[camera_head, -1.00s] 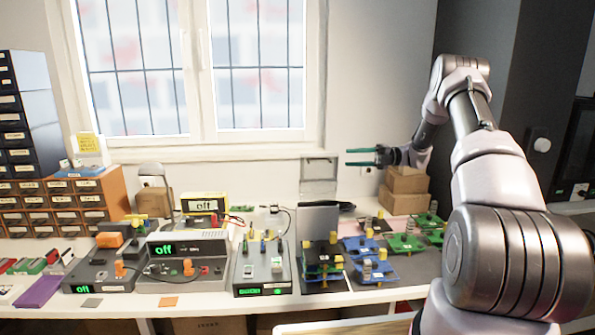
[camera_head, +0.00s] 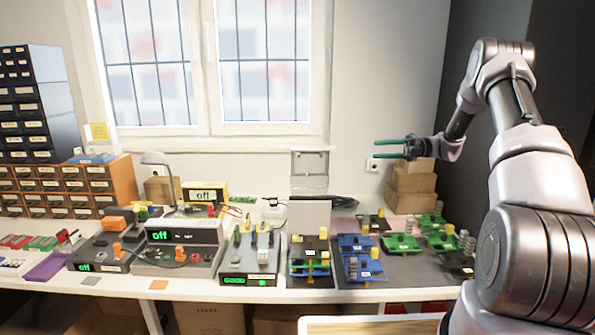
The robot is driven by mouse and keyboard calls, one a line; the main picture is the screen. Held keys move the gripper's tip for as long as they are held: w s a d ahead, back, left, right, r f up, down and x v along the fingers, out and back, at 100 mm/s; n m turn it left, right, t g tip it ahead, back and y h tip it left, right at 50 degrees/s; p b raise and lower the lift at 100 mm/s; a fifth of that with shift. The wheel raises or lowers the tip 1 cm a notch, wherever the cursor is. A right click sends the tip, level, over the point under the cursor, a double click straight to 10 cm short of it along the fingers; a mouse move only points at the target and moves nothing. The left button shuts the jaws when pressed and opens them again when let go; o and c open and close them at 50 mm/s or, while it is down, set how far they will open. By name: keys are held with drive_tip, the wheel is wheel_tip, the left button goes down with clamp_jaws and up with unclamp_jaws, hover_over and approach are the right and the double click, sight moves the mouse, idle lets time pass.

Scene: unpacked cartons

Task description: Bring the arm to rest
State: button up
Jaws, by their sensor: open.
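My arm (camera_head: 540,180) rises at the right side of the head view and bends at a high elbow. Its forearm comes down and to the left. My gripper (camera_head: 378,149) points left, in the air above the right part of the bench, in front of the wall. Its two green-tipped fingers are apart, one above the other, with nothing between them. The gripper is apart from the stacked cardboard boxes (camera_head: 410,190), which show below and behind it.
The white bench (camera_head: 200,283) holds a lamp, instruments with green displays, such as the off unit (camera_head: 185,236), and blue (camera_head: 356,243) and green boards (camera_head: 402,242). Drawer cabinets (camera_head: 60,188) stand at left. A dark panel (camera_head: 480,100) rises behind my arm. Air above the bench's middle is clear.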

drive_tip(key=s+a+r+n+h, duration=0.3)
drive_tip(key=s+r+n+h, duration=0.1)
drive_tip(key=s+r+n, duration=0.35)
drive_tip(key=s+a+r+n+h, duration=0.35)
drive_tip(key=s+r+n, duration=0.25)
drive_tip(key=s, duration=0.3)
drive_tip(key=s+d+r+n+t+h, duration=0.2)
drive_tip(key=s+n+t+h, duration=0.1)
drive_tip(key=s+n, duration=0.5)
drive_tip(key=s+d+r+n+t+h, duration=0.1)
drive_tip(key=s+n+t+h, duration=0.3)
drive_tip(key=s+n, duration=0.5)
drive_tip(key=s+r+h, duration=0.1)
drive_tip(key=s, duration=0.3)
drive_tip(key=shift+d+r+t, duration=0.3)
drive_tip(key=shift+d+r, duration=0.05)
drive_tip(key=shift+r, duration=0.05)
